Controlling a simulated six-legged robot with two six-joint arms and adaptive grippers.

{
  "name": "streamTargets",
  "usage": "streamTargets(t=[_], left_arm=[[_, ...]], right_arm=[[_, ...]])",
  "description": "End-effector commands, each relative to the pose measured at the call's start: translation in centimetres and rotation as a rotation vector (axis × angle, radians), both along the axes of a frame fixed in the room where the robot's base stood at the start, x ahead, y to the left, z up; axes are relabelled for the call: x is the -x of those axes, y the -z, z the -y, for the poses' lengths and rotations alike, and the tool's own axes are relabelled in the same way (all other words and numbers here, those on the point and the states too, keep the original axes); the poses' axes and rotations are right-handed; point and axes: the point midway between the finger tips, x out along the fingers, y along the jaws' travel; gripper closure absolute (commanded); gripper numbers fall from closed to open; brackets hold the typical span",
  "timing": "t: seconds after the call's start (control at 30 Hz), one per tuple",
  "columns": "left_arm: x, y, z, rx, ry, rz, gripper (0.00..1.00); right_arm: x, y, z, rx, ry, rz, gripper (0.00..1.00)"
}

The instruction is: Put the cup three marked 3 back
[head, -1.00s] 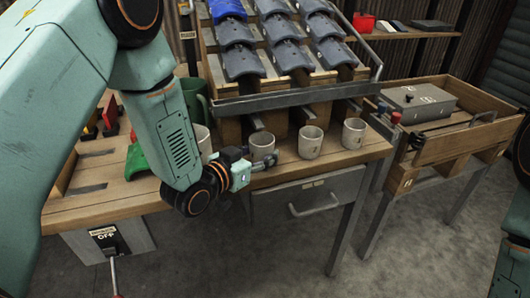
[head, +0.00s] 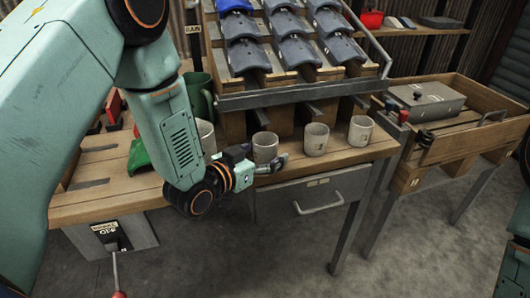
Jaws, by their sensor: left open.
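Several pale cups stand upright in a row along the front of the wooden bench. They are a left cup (head: 206,133) partly behind my arm, a second cup (head: 265,146), a third cup (head: 315,141) and a right cup (head: 360,131). Small dark marks show on some of them, but I cannot read which is 3. My left gripper (head: 262,164) is open at the bench's front edge, just in front of the second cup and overlapping its lower part in the picture. I cannot tell whether it touches the cup. My right gripper is out of view.
The bench (head: 345,158) has a drawer with a handle (head: 318,207) under its front edge. A sloped rack (head: 300,92) with blue-grey pieces rises behind the cups. A green container (head: 199,98) stands behind the left cup. A wooden side table (head: 450,152) holds a grey box.

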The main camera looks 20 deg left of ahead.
Motion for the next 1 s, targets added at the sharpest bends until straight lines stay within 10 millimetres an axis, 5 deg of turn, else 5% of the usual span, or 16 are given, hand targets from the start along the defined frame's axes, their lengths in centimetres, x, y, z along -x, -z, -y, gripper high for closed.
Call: streamTargets(t=[0.2,0.6,1.0], left_arm=[[-0.1,-0.7,0.0,0.0,0.0,0.001,0.29],[5.5,-1.8,-2.4,0.002,-0.004,-0.003,0.29],[6.8,-1.9,-2.7,0.0,0.001,-0.001,0.29]], right_arm=[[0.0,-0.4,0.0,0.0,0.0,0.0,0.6],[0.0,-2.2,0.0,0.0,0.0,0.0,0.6],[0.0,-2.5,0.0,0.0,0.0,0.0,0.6]])
